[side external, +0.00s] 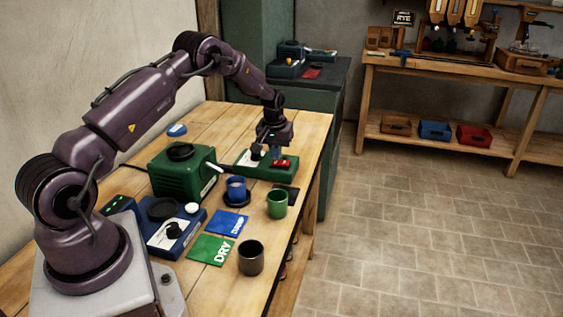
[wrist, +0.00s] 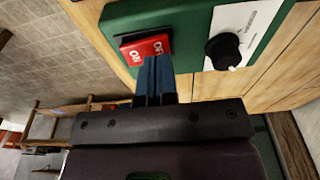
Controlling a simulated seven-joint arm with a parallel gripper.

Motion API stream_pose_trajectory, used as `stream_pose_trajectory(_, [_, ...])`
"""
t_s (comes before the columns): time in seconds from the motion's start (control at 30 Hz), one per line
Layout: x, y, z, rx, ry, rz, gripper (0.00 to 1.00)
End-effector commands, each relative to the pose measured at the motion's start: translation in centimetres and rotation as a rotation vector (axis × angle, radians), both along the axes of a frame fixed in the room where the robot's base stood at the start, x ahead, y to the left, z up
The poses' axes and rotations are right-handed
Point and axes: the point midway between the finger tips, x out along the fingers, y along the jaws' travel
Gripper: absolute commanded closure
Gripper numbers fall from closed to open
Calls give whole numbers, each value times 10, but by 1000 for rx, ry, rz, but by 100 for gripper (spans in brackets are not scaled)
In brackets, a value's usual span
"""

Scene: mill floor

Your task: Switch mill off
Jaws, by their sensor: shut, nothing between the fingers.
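The mill's green control box (side external: 254,172) sits at the far end of the wooden table. It carries a red rocker switch (side external: 281,163), a white panel and a black knob. In the wrist view the red switch (wrist: 146,48) shows white lettering, and the black knob (wrist: 223,51) stands to its right on the white panel (wrist: 250,18). My gripper (wrist: 155,62) is shut and empty, its blue fingertips at the lower edge of the switch. I cannot tell whether they touch it. In the side view my gripper (side external: 276,153) is directly above the switch.
A green machine (side external: 182,175) with a black top stands nearer my base. A blue cup (side external: 236,187), a green cup (side external: 277,204) and a dark cup (side external: 251,259) stand along the table. A green DRY card (side external: 211,250), a blue card (side external: 227,223) and a blue device (side external: 172,235) lie near them.

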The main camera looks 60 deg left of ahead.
Motion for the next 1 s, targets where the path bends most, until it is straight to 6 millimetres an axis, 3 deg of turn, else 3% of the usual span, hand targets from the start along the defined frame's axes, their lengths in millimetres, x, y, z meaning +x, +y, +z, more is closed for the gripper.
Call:
stream_pose_trajectory(0.63, [0, 0, 52, 0, 0, 0, 100])
stream_pose_trajectory(1.0, [0, 0, 59, -1, 1, 0, 100])
